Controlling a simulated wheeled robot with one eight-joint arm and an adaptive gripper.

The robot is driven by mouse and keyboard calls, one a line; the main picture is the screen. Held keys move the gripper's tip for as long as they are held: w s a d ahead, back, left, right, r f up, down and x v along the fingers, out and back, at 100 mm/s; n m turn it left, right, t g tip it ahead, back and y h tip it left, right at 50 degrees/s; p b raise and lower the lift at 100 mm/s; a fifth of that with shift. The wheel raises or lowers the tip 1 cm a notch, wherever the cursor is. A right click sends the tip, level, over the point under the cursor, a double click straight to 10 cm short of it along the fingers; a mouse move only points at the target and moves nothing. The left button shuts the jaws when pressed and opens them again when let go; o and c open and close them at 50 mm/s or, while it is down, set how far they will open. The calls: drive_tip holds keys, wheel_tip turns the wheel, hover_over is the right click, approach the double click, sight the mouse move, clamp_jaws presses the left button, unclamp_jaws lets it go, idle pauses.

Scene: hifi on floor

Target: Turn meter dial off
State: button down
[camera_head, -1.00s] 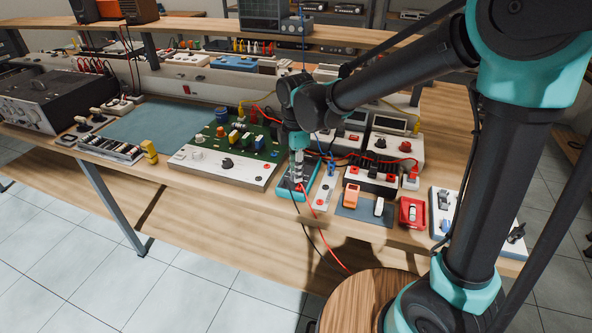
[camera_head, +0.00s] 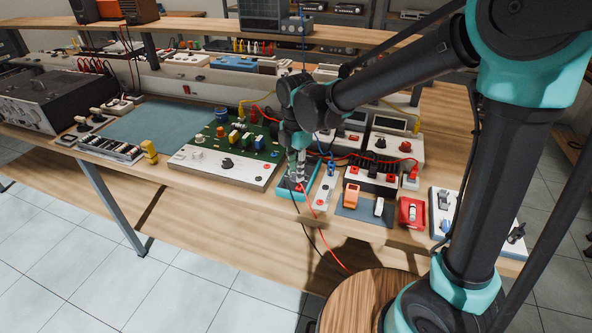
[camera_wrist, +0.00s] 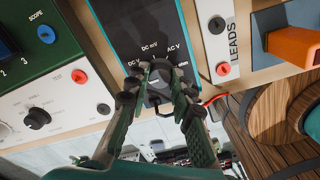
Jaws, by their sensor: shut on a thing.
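The meter (camera_wrist: 137,25) has a dark face with a teal edge and printed labels, including DC mV, DC V and AC V, in the wrist view. In the head view the meter (camera_head: 313,186) lies on the bench's front edge, partly covered by my gripper. My gripper (camera_wrist: 158,76) is over the lower part of the meter face, its fingers shut around the dial. In the head view my gripper (camera_head: 298,182) points down onto the meter. The fingers hide most of the dial, and I cannot tell which label it points to.
A white and green circuit board unit (camera_head: 225,165) stands left of the meter. A white LEADS strip (camera_wrist: 214,48) with red and black sockets is close on the right. Red and black leads hang over the bench's front edge.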

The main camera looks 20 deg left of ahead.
drive_tip(key=c, duration=1.3)
unclamp_jaws()
drive_tip(key=shift+r, duration=0.1)
wheel_tip(320, 180, up, 12)
drive_tip(key=shift+f, duration=0.1)
